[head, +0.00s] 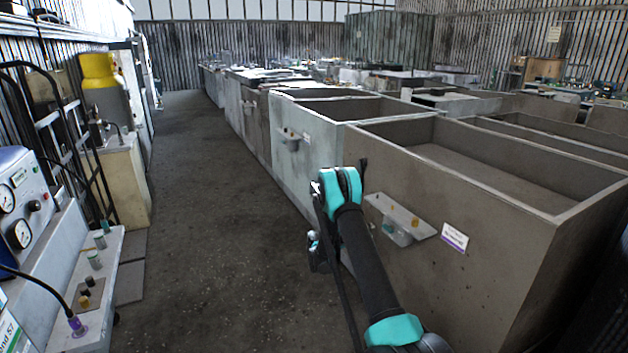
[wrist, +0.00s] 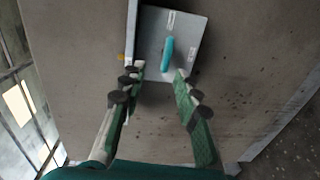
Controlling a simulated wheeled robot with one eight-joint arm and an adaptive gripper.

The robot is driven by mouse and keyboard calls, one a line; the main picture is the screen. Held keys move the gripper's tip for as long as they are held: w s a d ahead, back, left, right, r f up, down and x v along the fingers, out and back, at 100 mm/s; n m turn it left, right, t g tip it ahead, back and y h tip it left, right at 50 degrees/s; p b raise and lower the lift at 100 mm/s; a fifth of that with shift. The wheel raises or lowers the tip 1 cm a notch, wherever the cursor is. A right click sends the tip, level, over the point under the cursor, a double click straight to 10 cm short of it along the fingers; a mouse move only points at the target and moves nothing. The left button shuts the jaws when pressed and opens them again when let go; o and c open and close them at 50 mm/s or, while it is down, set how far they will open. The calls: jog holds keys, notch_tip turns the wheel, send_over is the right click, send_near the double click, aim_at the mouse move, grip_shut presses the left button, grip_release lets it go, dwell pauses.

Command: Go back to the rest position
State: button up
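My gripper (wrist: 160,72) shows in the wrist view with its two green-and-grey fingers apart and nothing between them. Beyond the fingertips is a grey plate or box (wrist: 188,27) with a teal handle-like piece (wrist: 168,53). I cannot tell whether the fingers touch it. In the head view my arm reaches forward and bends down at a teal joint. My gripper (head: 318,252) hangs below, small and partly hidden by the arm, beside the front of a large brown-grey bin (head: 480,275).
The bin's front carries a small shelf (head: 412,222) and a white label (head: 454,237). More open bins (head: 310,135) stand in a row behind. The aisle floor (head: 200,200) between is clear.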

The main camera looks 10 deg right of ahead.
jog(key=s+a+r+m+g+y, duration=0.2)
jog(key=s+r+y, duration=0.6)
jog(key=s+r, duration=0.8)
jog(key=s+a+y, duration=0.2)
jog(key=s+a, duration=0.2)
jog(key=s, duration=0.6)
jog(key=s+a+f+m+y, duration=0.1)
jog(key=s+a+y, duration=0.2)
jog(key=s, duration=0.8)
jog(key=s+a+f+y, duration=0.1)
jog(key=s+a+y, duration=0.2)
jog(key=s, duration=0.7)
jog(key=shift+s+a+m, duration=0.2)
jog(key=shift+a+m, duration=0.1)
jog(key=shift+a, duration=0.95)
jog(key=shift+a, duration=0.1)
